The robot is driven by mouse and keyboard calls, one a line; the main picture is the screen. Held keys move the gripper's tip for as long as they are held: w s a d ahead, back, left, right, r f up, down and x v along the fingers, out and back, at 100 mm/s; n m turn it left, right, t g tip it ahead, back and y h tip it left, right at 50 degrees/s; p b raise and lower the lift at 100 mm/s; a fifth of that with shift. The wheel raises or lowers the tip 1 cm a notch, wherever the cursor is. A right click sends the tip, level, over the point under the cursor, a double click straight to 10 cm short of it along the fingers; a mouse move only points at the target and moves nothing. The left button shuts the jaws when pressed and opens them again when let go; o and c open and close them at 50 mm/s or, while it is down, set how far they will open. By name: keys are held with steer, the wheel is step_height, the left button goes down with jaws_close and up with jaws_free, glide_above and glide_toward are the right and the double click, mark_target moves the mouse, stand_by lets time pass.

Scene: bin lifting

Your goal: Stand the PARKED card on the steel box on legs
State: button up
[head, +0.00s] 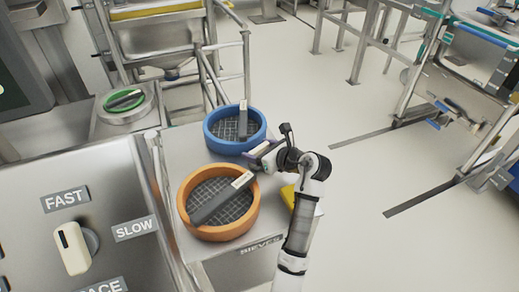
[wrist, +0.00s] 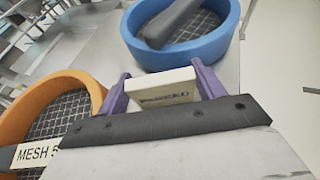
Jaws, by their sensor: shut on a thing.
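My gripper (head: 262,150) is over the sieve table, between the blue sieve and the orange sieve. In the wrist view its two purple fingers (wrist: 160,82) are shut on the cream PARKED card (wrist: 166,90). The card's dark lettering faces the wrist camera and is blurred. In the head view the card is too small to make out clearly. A small steel box (head: 125,118) with a round green-rimmed top stands at the upper left, apart from the gripper; its legs are not clearly visible, so I cannot tell whether it is the steel box on legs.
The blue sieve (head: 209,137) and orange sieve (head: 186,213) hold dark grey bars with pale labels. A yellow thing (head: 288,194) lies beside my arm. A steel panel (head: 110,200) marked FAST and SLOW is at left. Rails stand behind the table; open floor lies right.

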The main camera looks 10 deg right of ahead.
steer(key=shift+f, duration=0.15)
steer(key=o, duration=1.1)
